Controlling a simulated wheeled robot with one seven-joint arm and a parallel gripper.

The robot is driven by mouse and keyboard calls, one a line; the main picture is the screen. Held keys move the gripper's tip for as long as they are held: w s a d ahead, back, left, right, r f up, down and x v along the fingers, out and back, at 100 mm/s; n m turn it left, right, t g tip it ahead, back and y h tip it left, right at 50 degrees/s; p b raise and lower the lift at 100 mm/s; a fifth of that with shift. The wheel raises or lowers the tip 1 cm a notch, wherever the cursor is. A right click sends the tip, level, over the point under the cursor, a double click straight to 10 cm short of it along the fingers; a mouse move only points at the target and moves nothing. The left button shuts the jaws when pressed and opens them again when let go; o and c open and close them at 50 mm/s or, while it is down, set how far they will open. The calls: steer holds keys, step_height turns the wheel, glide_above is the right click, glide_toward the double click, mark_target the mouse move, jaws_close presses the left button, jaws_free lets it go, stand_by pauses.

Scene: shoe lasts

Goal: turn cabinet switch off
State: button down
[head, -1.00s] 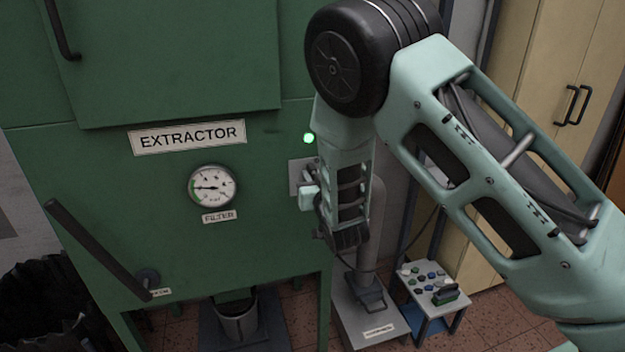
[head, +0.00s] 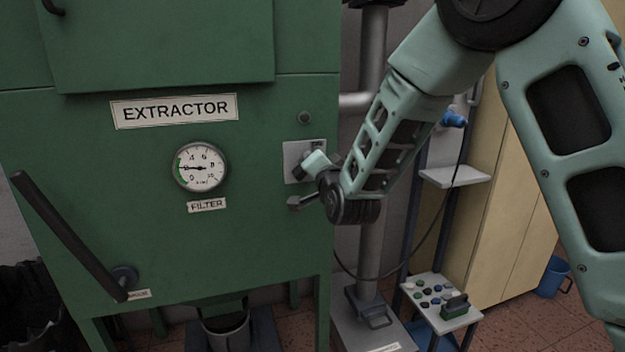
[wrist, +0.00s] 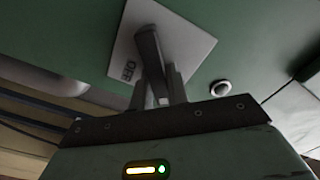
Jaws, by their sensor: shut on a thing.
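The cabinet switch has a pale square plate (head: 291,152) on the right part of the green extractor cabinet's front (head: 255,240). In the wrist view its dark lever (wrist: 148,45) stands out from the plate, beside the word OFF. My gripper (wrist: 158,90) is at the plate with its fingers shut on the lever. In the head view my gripper (head: 299,172) covers the lever and part of the plate. The round indicator lamp (head: 304,118) above the switch is dark; it looks unlit in the wrist view too (wrist: 221,88).
A filter gauge (head: 200,167) and a long dark handle (head: 70,235) are on the cabinet front to the left. A grey vertical pipe (head: 372,130) stands right of the cabinet. A small stand (head: 440,305) with coloured knobs is at lower right.

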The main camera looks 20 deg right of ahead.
steer(key=m+b, duration=0.2)
steer(key=f+m+b, duration=0.1)
steer(key=m+b, duration=0.1)
steer(key=b, duration=0.1)
steer(key=shift+d+b, duration=0.2)
steer(key=shift+b, duration=0.1)
steer(key=m+b, duration=0.3)
steer(key=shift+f+m+b, duration=0.1)
steer(key=shift+m+b, duration=0.2)
steer(key=c, duration=1.4)
jaws_free()
steer(key=shift+o, duration=0.2)
steer(key=shift+s, duration=0.1)
steer(key=s+b, duration=0.3)
steer(key=s, duration=1.4)
steer(key=shift+s, duration=0.15)
